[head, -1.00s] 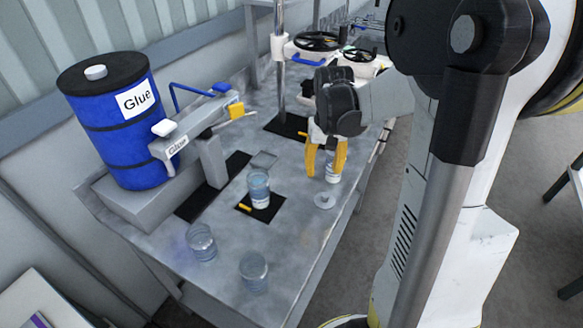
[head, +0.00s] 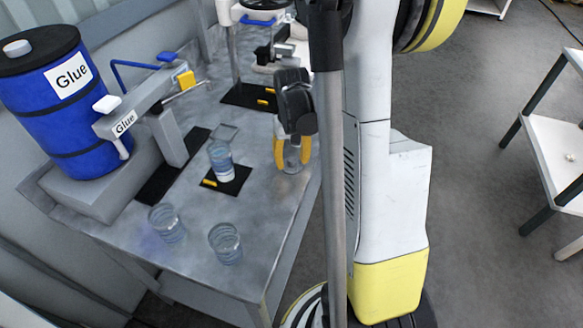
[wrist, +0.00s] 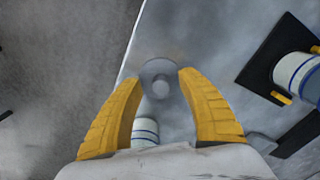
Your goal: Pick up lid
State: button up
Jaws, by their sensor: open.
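The lid is a round grey disc with a small knob (wrist: 160,85). In the wrist view it lies on the table close to its edge, between and just beyond my yellow fingertips. In the head view it is largely hidden at my gripper (head: 291,160). My gripper also shows in the wrist view (wrist: 163,76); it is open, with a finger on each side of the lid. I cannot tell whether either finger touches it. A jar with blue bands (wrist: 145,131) shows between the fingers, lower in the wrist view.
A filled jar (head: 221,162) stands on a black mat (head: 238,183) left of my gripper. Two clear jars (head: 167,222) (head: 226,243) stand at the near end of the table (head: 187,265). A blue glue drum (head: 55,110) and glue dispenser (head: 140,115) are at left.

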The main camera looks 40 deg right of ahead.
jog(key=c, duration=1)
jog(key=shift+o, duration=0.2)
